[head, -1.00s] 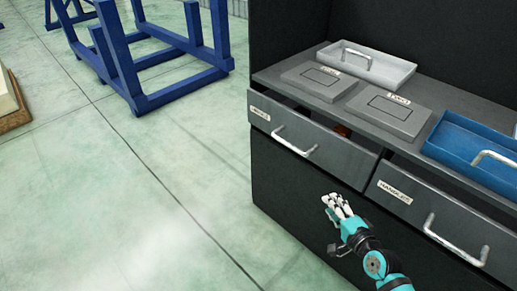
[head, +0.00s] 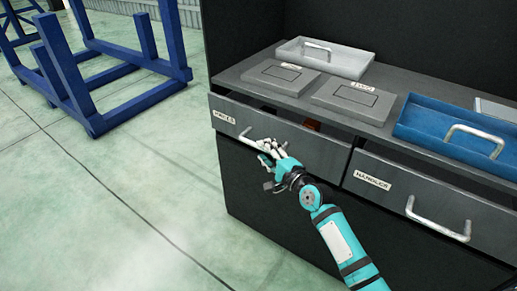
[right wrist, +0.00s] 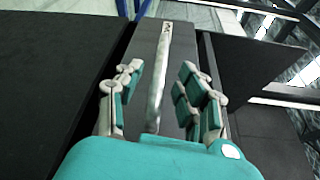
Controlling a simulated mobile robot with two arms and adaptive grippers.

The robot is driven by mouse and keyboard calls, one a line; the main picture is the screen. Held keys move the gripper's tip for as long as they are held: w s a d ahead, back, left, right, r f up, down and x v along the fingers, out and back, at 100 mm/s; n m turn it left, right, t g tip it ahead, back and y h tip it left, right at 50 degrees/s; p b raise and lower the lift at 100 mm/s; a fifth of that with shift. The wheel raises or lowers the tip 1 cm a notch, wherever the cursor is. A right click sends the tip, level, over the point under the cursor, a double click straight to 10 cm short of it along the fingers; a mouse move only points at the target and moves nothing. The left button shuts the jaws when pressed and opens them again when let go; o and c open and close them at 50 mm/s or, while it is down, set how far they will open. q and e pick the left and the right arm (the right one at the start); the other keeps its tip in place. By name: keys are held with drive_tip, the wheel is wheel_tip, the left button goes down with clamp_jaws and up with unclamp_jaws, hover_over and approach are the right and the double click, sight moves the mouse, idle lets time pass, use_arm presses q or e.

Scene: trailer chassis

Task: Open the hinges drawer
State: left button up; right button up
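The hinges drawer (head: 318,143) is the left one of two grey drawers in the dark cabinet, with a label at its left end. It stands slightly out, with a narrow gap above its front. Its silver bar handle (head: 246,134) is partly hidden by my right gripper (head: 268,150). In the right wrist view, my right gripper (right wrist: 160,88) is open, with the handle (right wrist: 158,75) running between its two sets of fingers. I see no clear closing on the bar. My left gripper is not in view.
The handles drawer (head: 435,200) is to the right. On the cabinet top are grey lidded boxes (head: 352,101), a light grey tray (head: 345,62) and a blue tray (head: 410,128). A blue frame (head: 140,103) stands on the open floor at left.

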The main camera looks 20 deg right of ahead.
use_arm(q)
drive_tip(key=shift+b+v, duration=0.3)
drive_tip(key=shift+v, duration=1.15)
use_arm(e)
drive_tip(key=shift+x, duration=2)
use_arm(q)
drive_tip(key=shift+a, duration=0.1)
use_arm(e)
clamp_jaws()
